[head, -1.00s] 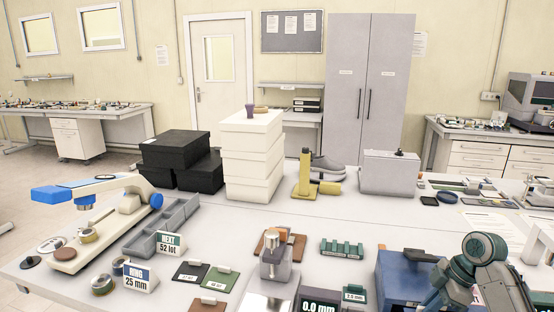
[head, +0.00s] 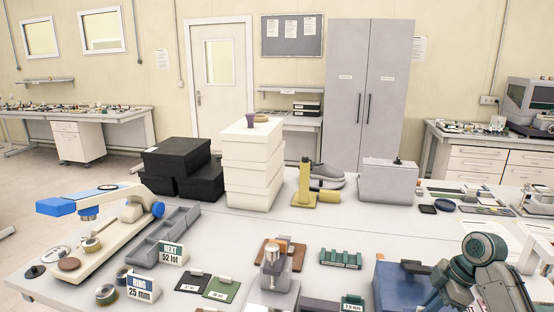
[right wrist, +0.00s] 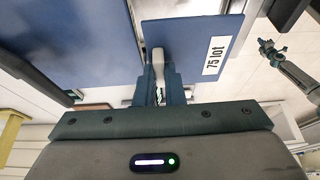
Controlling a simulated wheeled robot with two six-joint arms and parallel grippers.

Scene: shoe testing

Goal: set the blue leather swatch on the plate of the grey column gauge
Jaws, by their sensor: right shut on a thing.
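The blue leather swatch (right wrist: 185,40), with a white label reading "75 lot", fills the upper middle of the right wrist view. My right gripper (right wrist: 158,75) is shut on the pale tab at its edge. In the head view my right arm (head: 485,270) is at the lower right, and the swatch cannot be made out there. The grey column gauge (head: 272,275) stands at the bottom centre, with a metal cylinder on top. Its lower part is cut off, and its plate is not clearly visible. My left gripper (right wrist: 271,49) appears small, open and empty in the right wrist view.
A blue box-like thing (head: 400,285) stands between gauge and right arm. A brown swatch (head: 295,255) lies behind the gauge; black (head: 190,282) and green (head: 222,289) swatches lie left. The table's middle is mostly clear.

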